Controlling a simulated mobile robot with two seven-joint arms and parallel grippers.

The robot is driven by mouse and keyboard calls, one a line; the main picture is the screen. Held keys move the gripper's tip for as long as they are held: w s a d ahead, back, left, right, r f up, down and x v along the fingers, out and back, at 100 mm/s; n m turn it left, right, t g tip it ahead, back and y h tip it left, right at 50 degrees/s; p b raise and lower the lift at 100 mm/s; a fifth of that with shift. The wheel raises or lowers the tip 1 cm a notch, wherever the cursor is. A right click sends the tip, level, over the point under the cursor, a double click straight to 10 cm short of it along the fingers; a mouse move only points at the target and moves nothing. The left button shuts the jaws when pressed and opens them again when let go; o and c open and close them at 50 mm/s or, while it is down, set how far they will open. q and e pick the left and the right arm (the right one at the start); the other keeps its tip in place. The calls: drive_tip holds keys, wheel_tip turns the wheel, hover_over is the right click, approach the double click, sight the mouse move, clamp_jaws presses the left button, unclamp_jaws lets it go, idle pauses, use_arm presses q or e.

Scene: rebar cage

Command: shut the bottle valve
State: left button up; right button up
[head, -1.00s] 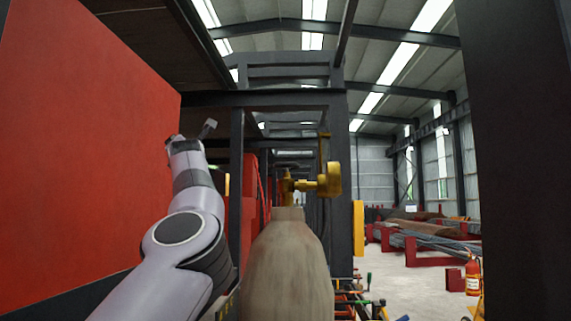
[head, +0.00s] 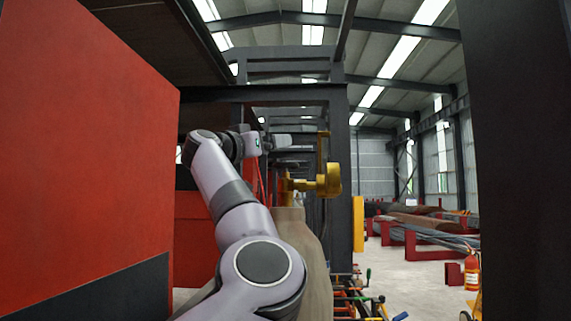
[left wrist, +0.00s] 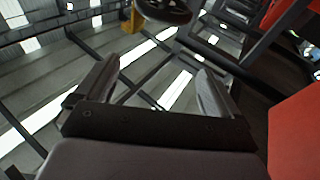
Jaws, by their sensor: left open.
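A tall, beige-grey bottle (head: 316,255) stands in front of me in the head view, its left part hidden behind my left arm. The brass-yellow valve (head: 325,182) sits on its top, with a round yellow end on the right. My left gripper (head: 288,141) is up and to the left of the valve, pointing right and apart from it. In the left wrist view, the left gripper (left wrist: 158,72) has its two fingers spread with nothing between them. A dark round part (left wrist: 165,9), which looks like a handwheel, shows beyond the fingers at the top edge. My right gripper is not in view.
A large red panel (head: 85,150) fills the left side. A dark steel post (head: 340,190) stands behind the valve. A dark upright (head: 515,150) blocks the far right. A fire extinguisher (head: 471,271) and red racks with bars stand on the right, with open floor between.

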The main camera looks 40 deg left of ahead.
sight(285, 164)
use_arm(q)
drive_tip(key=w+f+p, duration=0.1)
drive_tip(key=w, duration=0.1)
drive_tip(key=w+f+g+p, duration=0.1)
drive_tip(key=w, duration=0.1)
drive_tip(key=w+f+g+p, duration=0.1)
drive_tip(key=w+p, duration=0.1)
drive_tip(key=shift+w+a+f+m, duration=0.1)
drive_tip(key=shift+w+f+m, duration=0.1)
drive_tip(key=shift+f+m, duration=0.2)
drive_tip(key=shift+w+a+f, duration=0.1)
drive_tip(key=shift+w+f, duration=0.05)
drive_tip(key=shift+w, duration=0.3)
drive_tip(key=c, duration=1)
drive_tip(key=shift+h, duration=0.4)
drive_tip(key=shift+c, duration=0.2)
